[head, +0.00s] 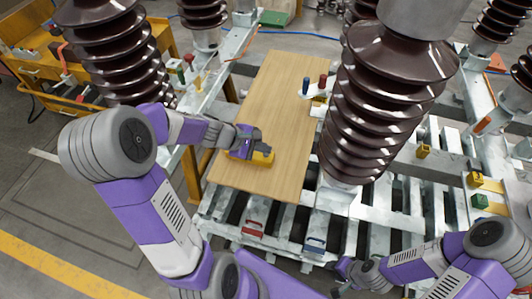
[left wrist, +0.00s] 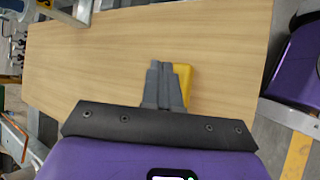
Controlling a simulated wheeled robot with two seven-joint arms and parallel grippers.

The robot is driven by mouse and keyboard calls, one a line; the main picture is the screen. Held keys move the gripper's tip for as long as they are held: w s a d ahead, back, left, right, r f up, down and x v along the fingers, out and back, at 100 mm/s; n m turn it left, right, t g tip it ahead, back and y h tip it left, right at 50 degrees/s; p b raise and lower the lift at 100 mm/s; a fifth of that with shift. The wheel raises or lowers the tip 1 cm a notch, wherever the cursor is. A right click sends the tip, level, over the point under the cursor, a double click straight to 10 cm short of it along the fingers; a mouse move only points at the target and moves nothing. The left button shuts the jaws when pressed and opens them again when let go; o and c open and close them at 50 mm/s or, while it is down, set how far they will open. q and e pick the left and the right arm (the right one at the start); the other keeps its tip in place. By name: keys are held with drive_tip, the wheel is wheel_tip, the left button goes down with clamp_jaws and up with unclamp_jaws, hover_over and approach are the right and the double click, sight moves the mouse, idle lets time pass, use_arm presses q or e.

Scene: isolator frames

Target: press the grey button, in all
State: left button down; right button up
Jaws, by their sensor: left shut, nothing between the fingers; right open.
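My right gripper (head: 345,272) is low at the bottom right, away from the board.
The wooden board (head: 285,95) is mostly bare, with small red and blue-topped parts (head: 306,86) at its right side. A large brown ribbed insulator (head: 375,110) stands right of it.

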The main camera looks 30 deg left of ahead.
sight(263, 157)
use_arm(q)
drive_tip(key=shift+f+b, duration=0.4)
drive_tip(key=shift+f, duration=0.15)
idle(0.5)
drive_tip(key=shift+r, duration=0.1)
drive_tip(key=shift+r+p, duration=0.85)
drive_tip(key=shift+r, duration=0.05)
drive_tip(key=shift+r, duration=0.15)
wheel_tip(263, 157, up, 5)
drive_tip(key=p, duration=0.4)
idle(0.7)
